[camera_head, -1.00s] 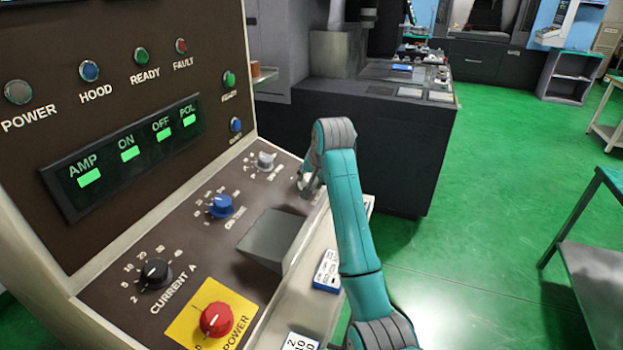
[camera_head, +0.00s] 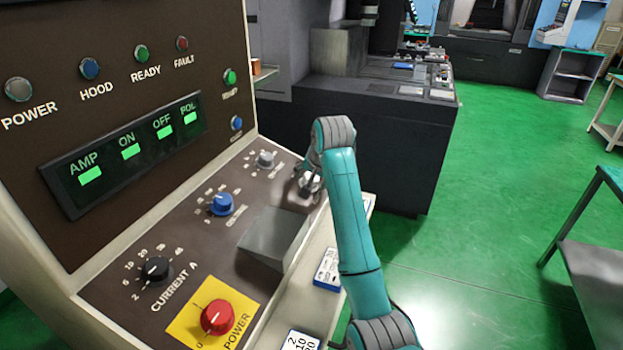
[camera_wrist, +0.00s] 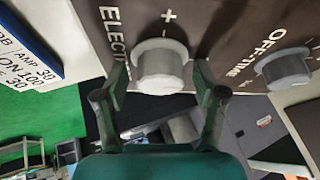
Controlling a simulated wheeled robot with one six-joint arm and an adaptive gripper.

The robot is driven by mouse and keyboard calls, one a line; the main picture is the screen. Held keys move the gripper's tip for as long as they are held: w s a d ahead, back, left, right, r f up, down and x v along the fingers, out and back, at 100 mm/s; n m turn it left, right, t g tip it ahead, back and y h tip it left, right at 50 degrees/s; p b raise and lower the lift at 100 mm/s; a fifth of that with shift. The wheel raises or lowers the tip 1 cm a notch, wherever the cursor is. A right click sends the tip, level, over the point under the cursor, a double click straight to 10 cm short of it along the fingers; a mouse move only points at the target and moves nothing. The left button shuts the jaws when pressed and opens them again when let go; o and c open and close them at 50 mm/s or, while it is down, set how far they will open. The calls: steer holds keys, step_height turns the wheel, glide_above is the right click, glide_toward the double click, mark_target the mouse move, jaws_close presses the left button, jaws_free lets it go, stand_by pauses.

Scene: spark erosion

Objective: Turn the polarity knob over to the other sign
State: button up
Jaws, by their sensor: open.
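The polarity knob (camera_wrist: 160,66) is light grey and round, with "+" and "-" marks above it on the brown panel in the wrist view. Part of the lettering "ELECT" shows left of it. My gripper (camera_wrist: 162,82) is open, with one dark finger on each side of the knob. A gap seems to show between the fingers and the knob; contact is hard to judge. Which sign the knob points to cannot be read. In the head view my gripper (camera_head: 309,183) is at the panel's far right end, largely covering the knob there.
A grey off-time knob (camera_wrist: 284,66) sits right of the polarity knob in the wrist view. The head view shows a blue knob (camera_head: 221,203), a black current knob (camera_head: 156,270), a red power switch (camera_head: 217,317) and a raised grey block (camera_head: 272,236). Labelled cards lie on the front ledge (camera_head: 318,312).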

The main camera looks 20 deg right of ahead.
steer(key=shift+r, duration=0.1)
steer(key=v, duration=1.1)
steer(key=shift+s+r, duration=0.2)
steer(key=shift+r, duration=0.05)
